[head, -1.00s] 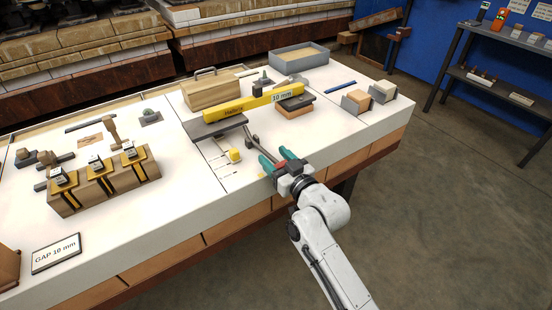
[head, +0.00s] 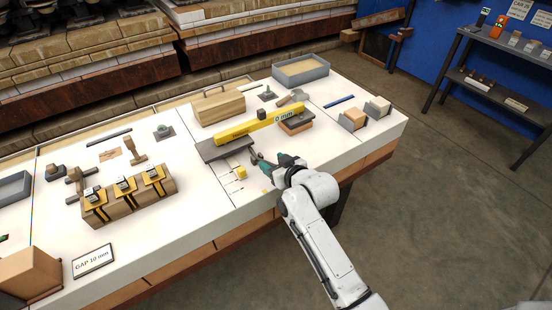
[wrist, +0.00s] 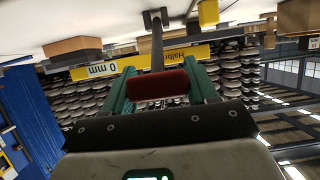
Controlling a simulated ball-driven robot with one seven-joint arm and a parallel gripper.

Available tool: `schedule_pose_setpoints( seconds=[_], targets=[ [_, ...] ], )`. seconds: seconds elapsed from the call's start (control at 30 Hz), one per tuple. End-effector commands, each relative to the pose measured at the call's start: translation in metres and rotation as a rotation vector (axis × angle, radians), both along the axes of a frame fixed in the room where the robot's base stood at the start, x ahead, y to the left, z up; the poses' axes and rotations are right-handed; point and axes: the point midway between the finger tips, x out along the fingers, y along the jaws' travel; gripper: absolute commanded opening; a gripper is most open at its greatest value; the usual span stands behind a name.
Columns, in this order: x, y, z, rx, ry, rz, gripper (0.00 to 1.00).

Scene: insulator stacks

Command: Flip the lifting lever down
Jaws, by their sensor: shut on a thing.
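The lifting lever is a grey bar (wrist: 157,42) with a dark red grip (wrist: 157,84). My gripper (wrist: 160,86) is shut on the red grip, with a green finger on either side. In the head view my gripper (head: 268,162) is low at the table's front side, and it hides most of the lever. Behind it lies a long yellow beam (head: 258,122) marked "0 mm". I cannot tell the lever's exact angle.
A wooden box with a handle (head: 219,106) and a grey tray (head: 301,71) are behind the beam. A strapped timber block (head: 130,197) stands at left. The white table top between them is mostly clear.

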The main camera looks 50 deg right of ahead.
Motion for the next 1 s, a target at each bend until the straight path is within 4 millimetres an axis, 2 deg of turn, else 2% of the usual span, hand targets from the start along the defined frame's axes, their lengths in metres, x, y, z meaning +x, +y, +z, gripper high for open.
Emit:
schedule_pose_setpoints(
  seconds=[0.03, 0.4, 0.97, 1.0],
  targets=[
    [0.003, -0.001, 0.008, 0.006, 0.017, 0.0, 0.03],
    [0.014, -0.004, 0.019, 0.004, 0.014, 0.0, 0.03],
    [0.017, -0.004, 0.022, 0.004, 0.011, 0.001, 0.03],
    [0.017, -0.004, 0.022, 0.003, 0.01, 0.001, 0.6]
  ],
)
